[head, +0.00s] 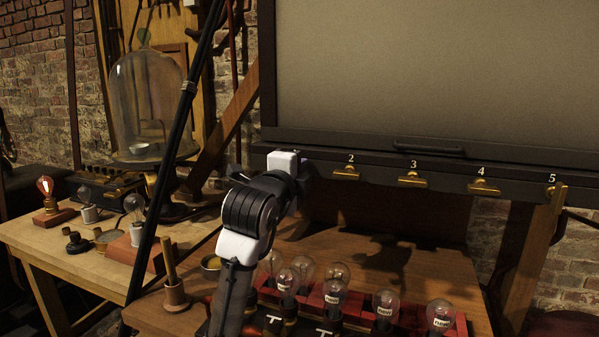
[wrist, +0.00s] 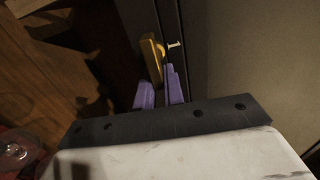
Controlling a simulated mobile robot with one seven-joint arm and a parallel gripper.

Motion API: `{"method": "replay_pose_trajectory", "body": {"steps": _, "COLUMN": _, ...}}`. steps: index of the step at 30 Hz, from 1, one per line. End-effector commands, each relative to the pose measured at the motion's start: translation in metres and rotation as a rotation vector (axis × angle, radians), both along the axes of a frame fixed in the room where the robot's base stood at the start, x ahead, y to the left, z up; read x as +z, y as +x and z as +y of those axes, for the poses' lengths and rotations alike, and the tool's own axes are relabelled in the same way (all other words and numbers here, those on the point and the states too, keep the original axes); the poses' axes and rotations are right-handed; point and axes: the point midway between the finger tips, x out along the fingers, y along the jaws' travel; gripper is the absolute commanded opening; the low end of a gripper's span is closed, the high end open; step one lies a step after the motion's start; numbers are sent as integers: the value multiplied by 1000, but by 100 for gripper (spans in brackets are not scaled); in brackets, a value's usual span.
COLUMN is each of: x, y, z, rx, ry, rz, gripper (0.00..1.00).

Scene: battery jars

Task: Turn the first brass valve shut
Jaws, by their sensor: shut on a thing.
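The first brass valve (wrist: 152,58) shows in the wrist view on the dark rail, beside a small white number mark. Its handle lies roughly along the rail, slightly tilted. My gripper (wrist: 158,82) has its two purple fingers at the near end of the valve and is shut on it; the exact contact is partly hidden. In the head view my arm covers the first valve and my fingers. Brass valves marked 2 (head: 347,174), 3 (head: 412,181), 4 (head: 484,188) and 5 (head: 558,196) sit along the rail to the right.
A large framed panel (head: 430,70) rises above the rail. Below stands a wooden bench (head: 400,262) with several glass bulbs (head: 335,295) in a red tray. A glass bell jar (head: 145,100) and a lit bulb (head: 45,187) stand on the left table.

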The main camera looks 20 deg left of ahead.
Motion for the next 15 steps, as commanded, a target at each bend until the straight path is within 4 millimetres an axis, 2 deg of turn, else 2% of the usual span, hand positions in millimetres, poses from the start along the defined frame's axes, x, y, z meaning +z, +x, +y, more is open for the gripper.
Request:
{"method": "replay_pose_trajectory", "body": {"steps": 10, "x": -1, "y": 0, "z": 0, "rx": -1, "ry": 3, "rz": 3, "gripper": 0}}
{"method": "replay_pose_trajectory", "body": {"steps": 11, "x": -1, "y": 0, "z": 0, "rx": -1, "ry": 3, "rz": 3, "gripper": 11}}
{"method": "replay_pose_trajectory", "body": {"steps": 15, "x": -1, "y": 0, "z": 0, "rx": -1, "ry": 2, "rz": 2, "gripper": 30}}
